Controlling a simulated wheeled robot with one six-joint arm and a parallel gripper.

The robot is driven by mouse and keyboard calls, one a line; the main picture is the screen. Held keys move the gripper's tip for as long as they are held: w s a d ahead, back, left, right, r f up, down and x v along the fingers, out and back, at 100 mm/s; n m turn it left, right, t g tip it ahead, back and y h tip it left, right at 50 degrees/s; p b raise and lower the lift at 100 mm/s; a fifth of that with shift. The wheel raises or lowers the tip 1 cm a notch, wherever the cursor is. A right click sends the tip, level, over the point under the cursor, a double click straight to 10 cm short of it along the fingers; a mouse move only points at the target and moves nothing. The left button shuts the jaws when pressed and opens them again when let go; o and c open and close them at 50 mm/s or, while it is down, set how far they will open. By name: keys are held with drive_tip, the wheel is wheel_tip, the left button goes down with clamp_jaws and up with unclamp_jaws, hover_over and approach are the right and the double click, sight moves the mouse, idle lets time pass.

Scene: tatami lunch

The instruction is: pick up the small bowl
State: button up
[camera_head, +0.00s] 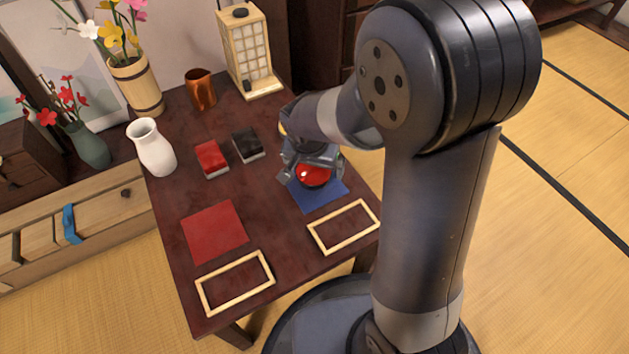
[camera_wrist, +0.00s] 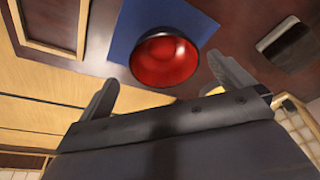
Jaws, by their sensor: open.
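The small bowl (camera_head: 314,174) is red inside and dark outside. It sits on a blue square mat (camera_head: 319,194) on the dark wooden table. In the wrist view the bowl (camera_wrist: 165,60) shows its red inside, ahead of and between my two fingers. My gripper (camera_head: 304,178) is right by the bowl and hides part of it in the head view. In the wrist view my gripper (camera_wrist: 165,82) is open and nothing is held. I cannot tell whether a finger touches the bowl.
Red (camera_head: 211,159) and black (camera_head: 248,145) boxes lie left of the bowl. A red mat (camera_head: 214,233) and two wooden frames (camera_head: 236,310) (camera_head: 342,250) lie nearer. A white vase (camera_head: 151,147), copper cup (camera_head: 200,90) and lantern (camera_head: 268,87) stand farther back.

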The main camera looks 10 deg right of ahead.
sight(315, 176)
drive_tip(key=b+x, duration=0.1)
drive_tip(key=x, duration=0.1)
drive_tip(key=b+x, duration=0.1)
drive_tip(key=x, duration=0.1)
drive_tip(key=shift+w+a+f, duration=0.1)
drive_tip(key=shift+w+a, duration=0.1)
drive_tip(key=shift+w, duration=0.05)
drive_tip(key=c, duration=1.1)
